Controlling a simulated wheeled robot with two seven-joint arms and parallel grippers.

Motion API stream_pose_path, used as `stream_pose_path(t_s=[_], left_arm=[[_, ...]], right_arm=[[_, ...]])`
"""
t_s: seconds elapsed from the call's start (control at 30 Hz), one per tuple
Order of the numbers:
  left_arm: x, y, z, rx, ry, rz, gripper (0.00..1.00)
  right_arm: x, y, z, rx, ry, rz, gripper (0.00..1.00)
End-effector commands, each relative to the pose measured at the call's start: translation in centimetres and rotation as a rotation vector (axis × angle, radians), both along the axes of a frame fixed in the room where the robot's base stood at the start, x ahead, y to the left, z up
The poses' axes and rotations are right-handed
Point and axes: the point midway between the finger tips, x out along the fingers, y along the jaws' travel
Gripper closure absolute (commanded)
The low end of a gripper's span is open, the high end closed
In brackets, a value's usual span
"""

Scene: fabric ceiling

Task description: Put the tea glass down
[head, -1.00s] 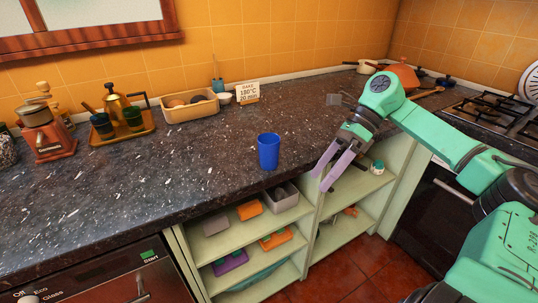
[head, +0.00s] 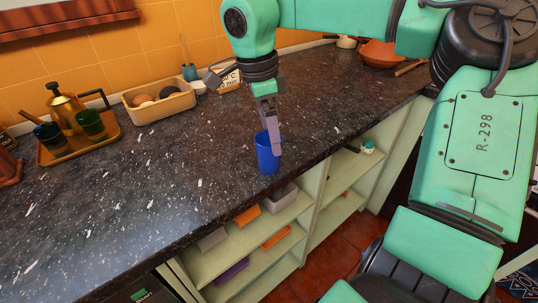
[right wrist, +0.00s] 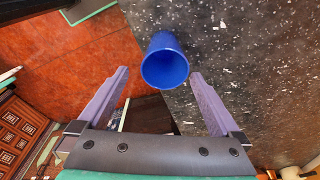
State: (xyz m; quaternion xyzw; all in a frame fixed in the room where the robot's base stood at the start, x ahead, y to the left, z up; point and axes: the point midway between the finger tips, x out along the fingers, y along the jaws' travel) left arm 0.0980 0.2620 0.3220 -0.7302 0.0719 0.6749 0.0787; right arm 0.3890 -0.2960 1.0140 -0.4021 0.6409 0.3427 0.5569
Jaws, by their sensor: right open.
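A plain blue glass (head: 267,158) stands upright on the dark speckled counter, close to its front edge. My right gripper (head: 271,130) is above and at the glass, pointing down, with one finger overlapping it in the head view. In the right wrist view the open fingers (right wrist: 160,74) are on either side of the blue glass (right wrist: 165,68), whose open rim faces the camera. I see gaps between the glass and both fingers there, so it is not gripped. My left gripper is not in view.
A wooden tray (head: 60,154) at the left holds a brass pot (head: 66,107) and two dark cups. A beige bin (head: 160,108) and a small sign stand along the back. Open shelves (head: 295,215) lie below the counter edge. The counter left of the glass is clear.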

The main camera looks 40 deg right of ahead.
Motion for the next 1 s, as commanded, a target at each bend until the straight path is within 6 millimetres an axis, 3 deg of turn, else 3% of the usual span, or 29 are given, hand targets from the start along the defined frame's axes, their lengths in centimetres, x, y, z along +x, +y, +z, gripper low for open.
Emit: stream_pose_path(t_s=[0.17, 0.4, 0.67, 0.9, 1.0], left_arm=[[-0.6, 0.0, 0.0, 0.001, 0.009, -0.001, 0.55], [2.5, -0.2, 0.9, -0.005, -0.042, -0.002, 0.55], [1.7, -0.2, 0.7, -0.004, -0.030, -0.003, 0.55], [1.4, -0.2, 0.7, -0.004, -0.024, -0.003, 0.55], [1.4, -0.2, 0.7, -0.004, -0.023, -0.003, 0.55]], right_arm=[[-0.2, -0.3, -2.6, 0.001, 0.002, 0.000, 0.00], [-0.6, -0.6, -6.8, 0.002, 0.002, -0.002, 0.00], [-0.6, -0.7, -7.6, 0.001, -0.001, -0.002, 0.00], [-0.6, -0.7, -7.5, 0.000, -0.002, -0.002, 0.92], [-0.6, -0.7, -7.5, 0.000, -0.002, -0.002, 0.94]])
